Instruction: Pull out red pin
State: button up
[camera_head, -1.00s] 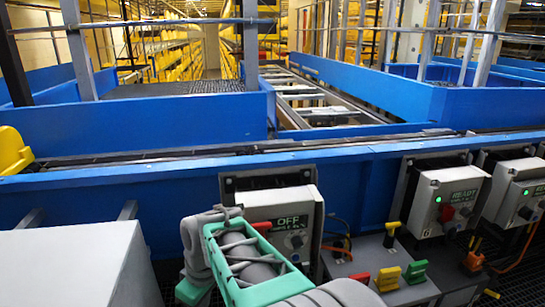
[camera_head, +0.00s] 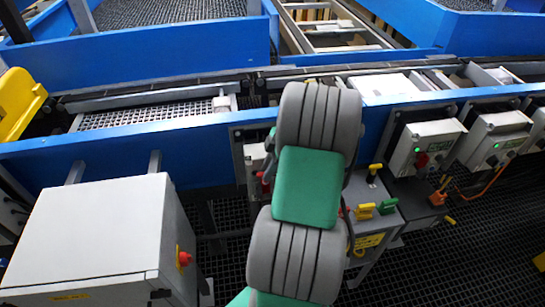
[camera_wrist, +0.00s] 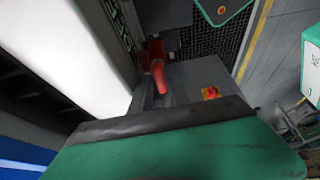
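In the wrist view a red pin-like piece (camera_wrist: 156,66) sticks out beside a white box face (camera_wrist: 80,60). The dark-edged green part of my gripper (camera_wrist: 165,125) fills the bottom of that view, close below the red piece. Whether it touches the piece cannot be told. In the head view a small red piece (camera_head: 265,183) shows on the white control box (camera_head: 254,160), left of my arm. Another red piece (camera_head: 343,212) shows at the edge of the grey stand (camera_head: 385,225), mostly hidden by my arm. My fingers are hidden in the head view.
Yellow (camera_head: 364,211) and green (camera_head: 389,206) handles stand on the grey stand. A white cabinet (camera_head: 90,230) with a red stop button (camera_head: 184,258) stands at left. The blue conveyor rail (camera_head: 110,145) runs behind. More control boxes (camera_head: 425,140) hang at right.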

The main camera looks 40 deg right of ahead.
jog(key=shift+x, duration=1.05)
grip_shut()
jog(key=shift+r, duration=0.15)
jog(key=shift+r+p, duration=1.8)
jog(key=shift+r, duration=0.95)
notch_tip(320, 180, up, 2)
jog(key=shift+r+p, duration=0.2)
jog(key=shift+p, duration=0.4)
jog(key=shift+r, duration=0.8)
